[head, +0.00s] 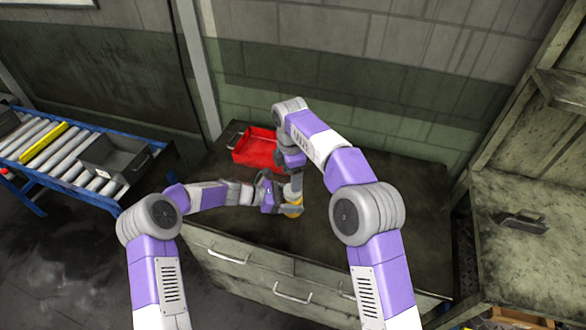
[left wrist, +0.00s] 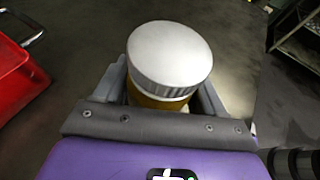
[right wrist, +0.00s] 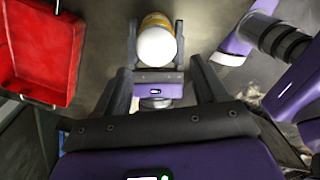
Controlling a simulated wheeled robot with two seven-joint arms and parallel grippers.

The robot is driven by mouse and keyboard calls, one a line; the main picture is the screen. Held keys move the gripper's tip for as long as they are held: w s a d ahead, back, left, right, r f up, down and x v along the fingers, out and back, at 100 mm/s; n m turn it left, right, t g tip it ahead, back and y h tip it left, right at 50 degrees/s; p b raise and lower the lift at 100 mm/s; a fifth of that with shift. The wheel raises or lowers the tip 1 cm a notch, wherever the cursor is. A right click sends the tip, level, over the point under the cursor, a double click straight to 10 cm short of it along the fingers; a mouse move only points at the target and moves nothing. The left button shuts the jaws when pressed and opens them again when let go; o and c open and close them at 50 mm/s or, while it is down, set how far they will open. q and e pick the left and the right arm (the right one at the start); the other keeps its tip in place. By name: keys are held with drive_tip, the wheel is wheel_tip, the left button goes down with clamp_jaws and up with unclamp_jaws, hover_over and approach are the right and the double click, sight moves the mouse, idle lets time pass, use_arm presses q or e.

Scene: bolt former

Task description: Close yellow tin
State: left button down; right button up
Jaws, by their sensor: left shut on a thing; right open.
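The yellow tin (left wrist: 155,101) stands upright between the fingers of my left gripper (left wrist: 165,95), which is shut on its body. A white-grey ridged lid (left wrist: 170,55) sits on top of it. I cannot tell how tightly the lid is seated. In the head view the tin (head: 297,201) is mostly hidden by my arms. In the right wrist view the tin (right wrist: 154,20) and its pale lid (right wrist: 157,47) show beyond the fingertips of my right gripper (right wrist: 160,72). My right gripper is open and empty, close to the tin.
A red tray (head: 257,150) lies at the back left of the dark cabinet top (head: 385,225). A roller conveyor (head: 60,160) with a grey bin (head: 112,158) stands at the left. A metal shelf unit (head: 530,240) stands at the right. The cabinet top right of my arms is clear.

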sight(293, 201)
drive_tip(key=n, duration=0.2)
drive_tip(key=r+n, duration=0.1)
drive_tip(key=n, duration=0.1)
drive_tip(key=r+n, duration=0.1)
drive_tip(key=shift+w+d+n, duration=0.25)
drive_tip(key=shift+n, duration=0.15)
drive_tip(key=shift+f, duration=0.1)
drive_tip(key=shift+f, duration=4)
drive_tip(key=c, duration=0.9)
drive_tip(key=m, duration=0.3)
drive_tip(key=shift+m, duration=0.4)
drive_tip(key=m, duration=1)
drive_tip(key=shift+s, duration=0.1)
drive_tip(key=m, duration=0.5)
drive_tip(key=shift+m, duration=0.4)
